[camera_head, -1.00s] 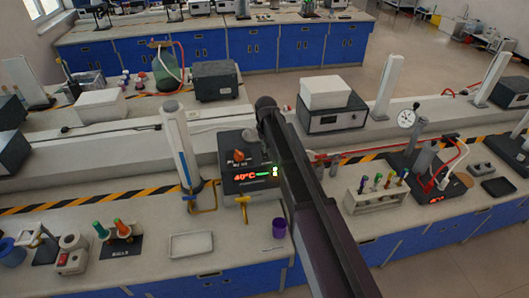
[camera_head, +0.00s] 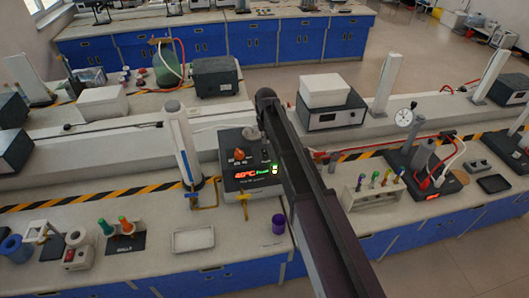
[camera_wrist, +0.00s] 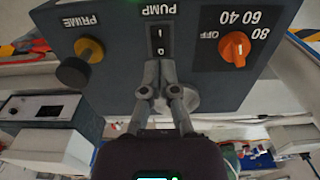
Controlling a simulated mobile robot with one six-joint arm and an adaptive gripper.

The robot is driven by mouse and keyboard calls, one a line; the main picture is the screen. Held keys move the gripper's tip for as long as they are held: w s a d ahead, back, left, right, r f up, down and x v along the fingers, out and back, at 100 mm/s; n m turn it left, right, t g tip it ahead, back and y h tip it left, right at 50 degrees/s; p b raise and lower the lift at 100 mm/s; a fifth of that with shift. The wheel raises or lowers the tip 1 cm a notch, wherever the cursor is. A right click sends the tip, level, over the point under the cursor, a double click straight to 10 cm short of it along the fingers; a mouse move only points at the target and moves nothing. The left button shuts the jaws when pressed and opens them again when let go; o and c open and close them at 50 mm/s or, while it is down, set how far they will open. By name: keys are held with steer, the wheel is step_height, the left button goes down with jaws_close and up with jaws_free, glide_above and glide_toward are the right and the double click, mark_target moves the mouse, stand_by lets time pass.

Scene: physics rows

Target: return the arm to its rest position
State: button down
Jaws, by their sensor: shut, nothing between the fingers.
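My gripper (camera_wrist: 159,70) is shut and empty in the wrist view. Its fingertips are in front of the pump switch (camera_wrist: 161,38) of a dark grey heating unit (camera_wrist: 118,72); I cannot tell if they touch it. The panel appears upside down there, with a yellow prime button (camera_wrist: 89,50) and an orange dial (camera_wrist: 235,48). In the head view the same unit (camera_head: 235,186) stands on the bench with a lit display reading about 40°C. My arm (camera_head: 305,180) reaches from the bottom edge to just right of the unit, and my fingers are mostly hidden there.
A tall white column (camera_head: 183,145) stands close left of the unit. A white-topped box (camera_head: 325,92) is behind.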

steer(key=s+d+f+m+b, duration=0.1)
steer(key=s+d+f+b, duration=0.4)
steer(key=s+d, duration=0.6)
steer(key=s+d+f+m+b, duration=0.2)
steer(key=s+d+f+b, duration=0.4)
steer(key=s+d, duration=0.6)
steer(key=s, duration=0.3)
